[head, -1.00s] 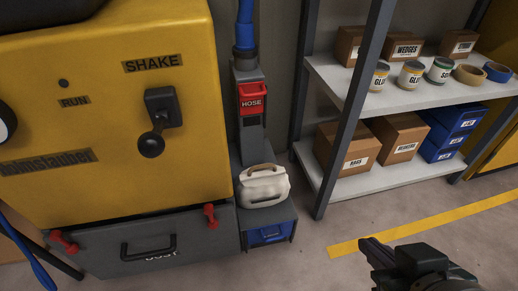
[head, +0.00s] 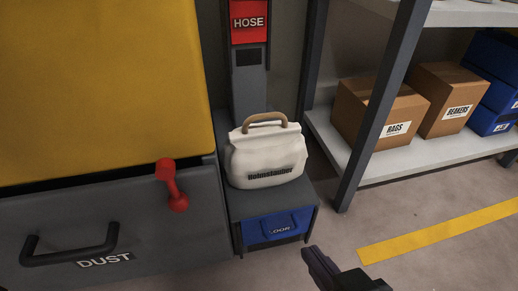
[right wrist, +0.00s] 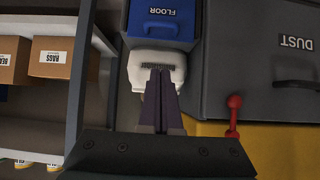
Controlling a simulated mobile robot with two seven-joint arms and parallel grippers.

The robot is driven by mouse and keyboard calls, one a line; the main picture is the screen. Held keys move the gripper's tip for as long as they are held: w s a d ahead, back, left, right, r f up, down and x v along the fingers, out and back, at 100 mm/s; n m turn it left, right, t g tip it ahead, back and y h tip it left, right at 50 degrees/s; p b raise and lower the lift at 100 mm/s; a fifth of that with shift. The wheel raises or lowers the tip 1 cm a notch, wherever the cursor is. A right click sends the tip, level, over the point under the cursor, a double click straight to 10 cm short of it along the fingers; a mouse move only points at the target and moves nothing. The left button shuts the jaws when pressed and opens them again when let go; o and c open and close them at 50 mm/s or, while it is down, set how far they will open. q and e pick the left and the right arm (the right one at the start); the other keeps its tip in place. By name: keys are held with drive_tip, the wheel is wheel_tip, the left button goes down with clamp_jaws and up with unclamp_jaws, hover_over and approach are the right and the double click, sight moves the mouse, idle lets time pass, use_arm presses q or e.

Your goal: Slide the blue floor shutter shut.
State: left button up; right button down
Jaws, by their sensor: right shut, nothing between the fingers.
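The blue floor shutter (head: 279,223) is set in the front of a low grey housing beside the dust drawer. It has a blue handle and a partly readable label, and a dark strip shows below it. In the right wrist view the shutter (right wrist: 163,37) appears upside down at the top, labelled FLOOR. My right gripper (head: 312,252) is shut and empty, in front and to the right of the shutter, apart from it in the head view. Its closed fingers (right wrist: 160,72) overlap the white bag in the wrist view. My left gripper is not in view.
A white bag (head: 266,160) with a tan handle stands on top of the housing. The grey dust drawer (head: 120,215) with a red clamp (head: 172,186) is at left. A shelf post (head: 384,105) rises at right. Floor in front is clear around a yellow line (head: 440,230).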

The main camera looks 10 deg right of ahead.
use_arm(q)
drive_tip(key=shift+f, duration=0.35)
use_arm(e)
drive_tip(key=shift+a+f, duration=0.15)
drive_tip(key=shift+f, duration=0.25)
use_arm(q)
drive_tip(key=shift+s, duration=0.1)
use_arm(e)
drive_tip(key=b, duration=0.7)
hover_over(280, 237)
drive_tip(key=s, duration=0.3)
wheel_tip(280, 237, down, 6)
use_arm(q)
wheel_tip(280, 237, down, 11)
drive_tip(key=b, duration=0.4)
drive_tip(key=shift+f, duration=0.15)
use_arm(e)
drive_tip(key=f, duration=0.2)
drive_tip(key=w+f, duration=0.1)
drive_tip(key=shift+d+f, duration=0.35)
drive_tip(key=shift+d, duration=0.05)
